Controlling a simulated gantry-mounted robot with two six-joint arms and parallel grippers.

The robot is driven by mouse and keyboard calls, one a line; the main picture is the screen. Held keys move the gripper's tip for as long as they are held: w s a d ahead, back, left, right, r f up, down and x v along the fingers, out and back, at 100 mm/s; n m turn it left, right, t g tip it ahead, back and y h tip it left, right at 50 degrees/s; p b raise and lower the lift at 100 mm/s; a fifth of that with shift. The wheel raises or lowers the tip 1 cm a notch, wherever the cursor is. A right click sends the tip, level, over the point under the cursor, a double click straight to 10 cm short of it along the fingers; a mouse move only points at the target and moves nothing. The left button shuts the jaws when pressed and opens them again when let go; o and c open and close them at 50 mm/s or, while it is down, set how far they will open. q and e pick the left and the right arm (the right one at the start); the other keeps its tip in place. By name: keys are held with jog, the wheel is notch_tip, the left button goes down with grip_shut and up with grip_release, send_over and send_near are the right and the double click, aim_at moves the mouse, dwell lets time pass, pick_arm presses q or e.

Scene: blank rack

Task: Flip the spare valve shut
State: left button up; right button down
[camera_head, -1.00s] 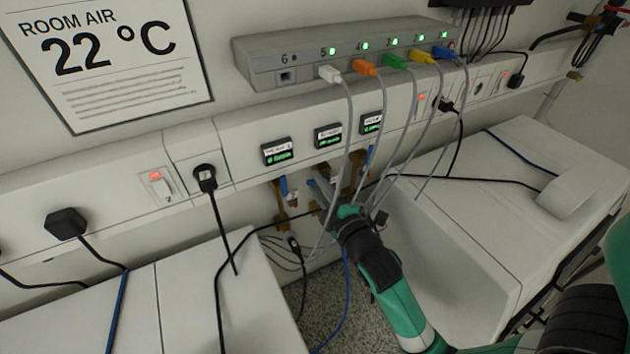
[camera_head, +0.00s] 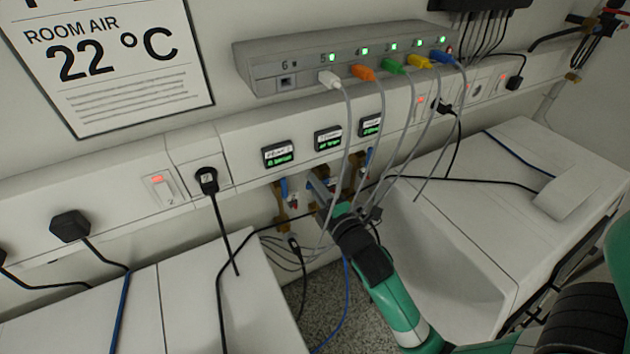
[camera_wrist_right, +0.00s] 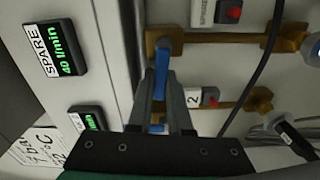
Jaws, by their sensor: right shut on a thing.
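The spare line's blue valve lever (camera_wrist_right: 163,65) stands at a brass valve body (camera_wrist_right: 153,38) in the right wrist view. My right gripper (camera_wrist_right: 164,85) is shut on this lever, one finger on each side; the fingers hide part of it. The lever points across the brass pipe in this view. The spare display (camera_wrist_right: 55,48) reads 40 l/min. In the head view my right gripper (camera_head: 320,188) reaches under the middle display (camera_head: 328,138), among brass pipes and cables. My left gripper is not in view.
A tag marked 2 (camera_wrist_right: 193,97) sits by a neighbouring brass pipe, with a blue piece (camera_wrist_right: 157,128) low between my fingers. Grey cables hang from the network box (camera_head: 300,60) close to my right arm. A black cable (camera_head: 262,228) crosses nearby. White cabinets stand on both sides.

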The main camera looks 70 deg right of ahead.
jog(key=shift+f+n, duration=0.1)
jog(key=shift+n, duration=0.5)
jog(key=shift+f, duration=0.15)
jog(key=c, duration=1.1)
grip_release()
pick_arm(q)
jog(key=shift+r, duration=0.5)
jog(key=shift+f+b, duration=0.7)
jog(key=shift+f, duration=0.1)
pick_arm(e)
jog(key=v, duration=1.1)
jog(key=shift+s+a, duration=0.25)
